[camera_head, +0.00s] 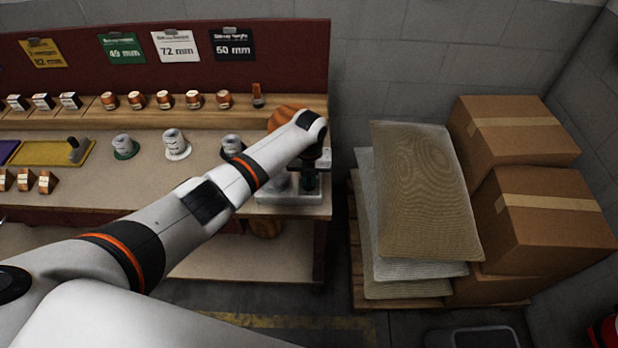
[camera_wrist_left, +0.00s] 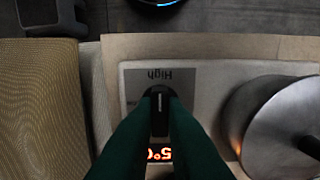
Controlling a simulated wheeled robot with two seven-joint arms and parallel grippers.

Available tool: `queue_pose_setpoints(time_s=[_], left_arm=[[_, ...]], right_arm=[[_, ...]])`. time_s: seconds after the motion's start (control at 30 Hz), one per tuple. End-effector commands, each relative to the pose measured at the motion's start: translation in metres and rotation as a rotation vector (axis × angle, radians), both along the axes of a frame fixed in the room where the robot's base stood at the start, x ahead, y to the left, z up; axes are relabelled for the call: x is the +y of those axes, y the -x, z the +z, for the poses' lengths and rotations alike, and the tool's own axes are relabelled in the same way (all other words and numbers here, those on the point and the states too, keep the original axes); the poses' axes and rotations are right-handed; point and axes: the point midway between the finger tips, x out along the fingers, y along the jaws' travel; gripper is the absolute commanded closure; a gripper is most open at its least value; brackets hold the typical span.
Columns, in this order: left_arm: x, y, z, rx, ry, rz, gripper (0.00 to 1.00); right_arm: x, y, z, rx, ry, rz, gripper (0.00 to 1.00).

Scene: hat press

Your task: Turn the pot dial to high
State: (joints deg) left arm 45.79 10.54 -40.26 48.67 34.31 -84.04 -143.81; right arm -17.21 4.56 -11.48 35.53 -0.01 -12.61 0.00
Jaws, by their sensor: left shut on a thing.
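The pot dial (camera_wrist_left: 159,118) is a black knob on a pale panel, with a light mark on it. The word High (camera_wrist_left: 171,75) is printed upside down just above the dial in the left wrist view. My left gripper (camera_wrist_left: 160,93) has its dark green fingers closed on the dial's two sides. In the head view my left gripper (camera_head: 309,182) points down at the white pot base (camera_head: 290,199) on the bench's right end. A grey metal pot lid (camera_wrist_left: 285,125) is right of the dial. The dial is hidden in the head view. My right gripper is out of view.
A red lit display (camera_wrist_left: 159,154) shows partly between the fingers. The bench (camera_head: 110,190) holds several cups and small blocks to the left. Stacked sacks (camera_head: 425,190) and cardboard boxes (camera_head: 515,135) stand close on the right. Floor is free in front.

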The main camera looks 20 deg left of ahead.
Motion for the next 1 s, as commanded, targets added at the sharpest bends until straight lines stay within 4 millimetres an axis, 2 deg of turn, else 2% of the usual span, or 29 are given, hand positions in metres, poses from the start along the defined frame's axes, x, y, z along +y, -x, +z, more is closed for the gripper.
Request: queue_pose_setpoints(time_s=[0.23,0.27,0.4,0.77,0.87,1.0], left_arm=[[-0.001,0.0,0.001,-0.001,0.001,-0.004,1.0],[0.0,0.0,0.001,-0.001,0.0,-0.003,0.88],[0.0,0.0,0.0,-0.001,0.0,-0.003,0.67],[0.0,-0.001,0.006,-0.001,0.0,-0.001,0.67],[0.0,-0.001,0.019,-0.003,0.001,-0.002,0.67],[0.0,-0.001,0.047,-0.006,0.0,-0.003,0.67]], right_arm=[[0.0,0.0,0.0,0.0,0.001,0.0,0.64],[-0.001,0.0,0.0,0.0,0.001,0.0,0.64],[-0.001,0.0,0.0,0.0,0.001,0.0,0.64],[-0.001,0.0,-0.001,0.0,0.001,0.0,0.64],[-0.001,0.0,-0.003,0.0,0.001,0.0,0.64],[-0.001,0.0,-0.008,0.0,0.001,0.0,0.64]])
